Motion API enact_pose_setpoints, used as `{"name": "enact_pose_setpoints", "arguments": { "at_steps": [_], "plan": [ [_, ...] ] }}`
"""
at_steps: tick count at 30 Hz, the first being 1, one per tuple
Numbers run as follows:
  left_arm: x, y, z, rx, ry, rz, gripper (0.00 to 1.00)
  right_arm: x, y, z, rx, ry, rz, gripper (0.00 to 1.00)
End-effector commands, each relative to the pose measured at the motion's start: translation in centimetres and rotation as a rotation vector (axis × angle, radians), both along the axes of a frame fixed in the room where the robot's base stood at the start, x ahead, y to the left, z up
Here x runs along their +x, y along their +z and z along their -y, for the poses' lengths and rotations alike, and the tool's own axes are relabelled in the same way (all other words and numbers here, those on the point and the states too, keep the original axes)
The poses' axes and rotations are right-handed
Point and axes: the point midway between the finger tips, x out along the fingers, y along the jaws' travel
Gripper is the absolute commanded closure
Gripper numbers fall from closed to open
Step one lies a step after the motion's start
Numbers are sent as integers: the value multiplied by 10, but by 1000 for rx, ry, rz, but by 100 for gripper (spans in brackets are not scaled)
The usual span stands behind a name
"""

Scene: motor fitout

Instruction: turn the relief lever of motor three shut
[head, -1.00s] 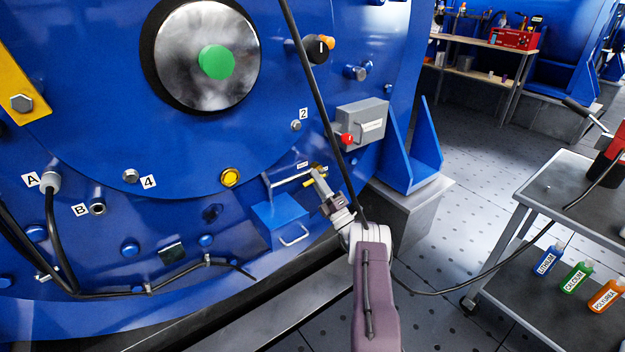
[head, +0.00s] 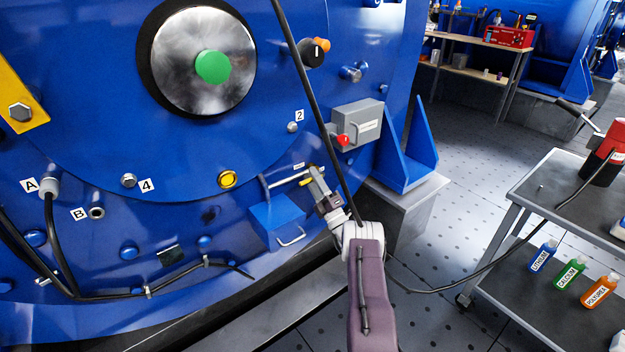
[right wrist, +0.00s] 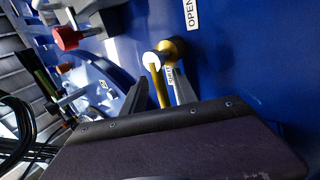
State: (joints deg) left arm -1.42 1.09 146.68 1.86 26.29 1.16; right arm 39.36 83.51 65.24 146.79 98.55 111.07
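The relief lever shows in the right wrist view as a yellow handle (right wrist: 160,88) on a brass stem, beside labels reading OPEN (right wrist: 191,14) and SHUT (right wrist: 170,75). In the head view the lever (head: 307,182) is small and partly hidden by my right gripper (head: 313,176). In the right wrist view my right gripper (right wrist: 159,80) has its two dark fingers apart, one on each side of the handle. I cannot tell whether either finger touches it. The handle lies toward the SHUT label. My left gripper is not in view.
A blue box with a handle (head: 279,218) sits just left of the lever. A grey box with a red knob (head: 357,125) is above right.

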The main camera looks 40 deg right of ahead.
Motion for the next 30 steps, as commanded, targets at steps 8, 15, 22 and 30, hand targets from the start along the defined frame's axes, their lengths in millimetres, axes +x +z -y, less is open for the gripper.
{"name": "enact_pose_setpoints", "arguments": {
  "at_steps": [8,15,22,30],
  "plan": [
    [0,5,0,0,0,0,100,-4,-2,1,1,0,-3,65],
    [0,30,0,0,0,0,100,-47,-28,2,4,-2,-5,65],
    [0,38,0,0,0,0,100,-73,-48,2,1,-1,-1,65],
    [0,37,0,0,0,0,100,-76,-51,2,-1,1,0,65]
  ]
}}
